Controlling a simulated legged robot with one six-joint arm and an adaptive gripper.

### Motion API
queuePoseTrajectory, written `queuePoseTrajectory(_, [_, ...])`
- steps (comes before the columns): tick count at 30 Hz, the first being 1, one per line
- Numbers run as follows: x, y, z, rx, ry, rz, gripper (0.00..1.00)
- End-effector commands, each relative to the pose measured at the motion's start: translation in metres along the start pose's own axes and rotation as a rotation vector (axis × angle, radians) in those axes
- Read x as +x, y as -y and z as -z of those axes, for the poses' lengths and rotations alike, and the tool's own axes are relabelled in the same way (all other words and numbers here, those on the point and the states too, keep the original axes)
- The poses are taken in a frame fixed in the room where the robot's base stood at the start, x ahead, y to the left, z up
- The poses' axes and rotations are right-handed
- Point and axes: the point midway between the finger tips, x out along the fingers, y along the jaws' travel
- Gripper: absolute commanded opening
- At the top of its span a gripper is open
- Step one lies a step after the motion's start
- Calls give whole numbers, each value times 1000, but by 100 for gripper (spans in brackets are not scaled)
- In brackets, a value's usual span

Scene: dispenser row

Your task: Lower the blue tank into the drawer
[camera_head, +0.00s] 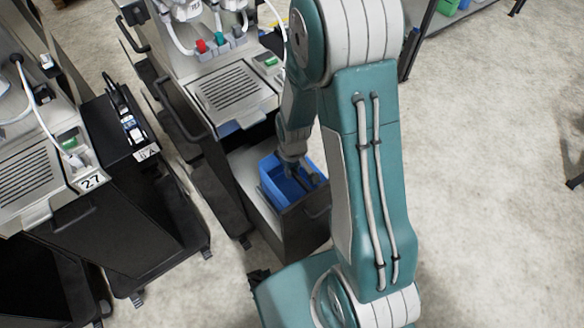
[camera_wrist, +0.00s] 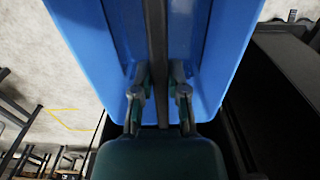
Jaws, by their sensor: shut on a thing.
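The blue tank (camera_head: 268,184) is an open-topped box at the drawer (camera_head: 306,232) of the middle dispenser cart. Its lower part is hidden behind the drawer's dark front, and I cannot tell if it touches the bottom. My gripper (camera_head: 303,178) reaches down into the tank's open top from above. In the wrist view, the tank (camera_wrist: 215,50) fills the middle, with a dark bar (camera_wrist: 157,35) across it. My gripper (camera_wrist: 160,92) has its two fingers closed on either side of this bar. The tank looks roughly upright.
The middle dispenser (camera_head: 232,92) stands behind the drawer. Another dispenser cart, marked 27 (camera_head: 90,182), and a dark cart (camera_head: 125,150) stand at left. A shelf (camera_head: 470,20) is at the top right.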

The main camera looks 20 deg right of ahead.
Motion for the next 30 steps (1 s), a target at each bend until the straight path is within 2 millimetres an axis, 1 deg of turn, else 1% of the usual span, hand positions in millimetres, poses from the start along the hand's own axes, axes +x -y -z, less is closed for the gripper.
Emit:
queuePoseTrajectory(22, [17, -1, 1, 0, -4, -1, 0])
queuePoseTrajectory(23, [17, -1, 1, 0, -4, -1, 24])
queuePoseTrajectory(24, [17, -1, 2, 0, -4, -1, 42])
queuePoseTrajectory(25, [17, -1, 2, 0, -4, -1, 55])
queuePoseTrajectory(26, [17, -1, 1, 0, -3, -1, 60])
queuePoseTrajectory(30, [17, 0, 1, 0, -2, -1, 60])
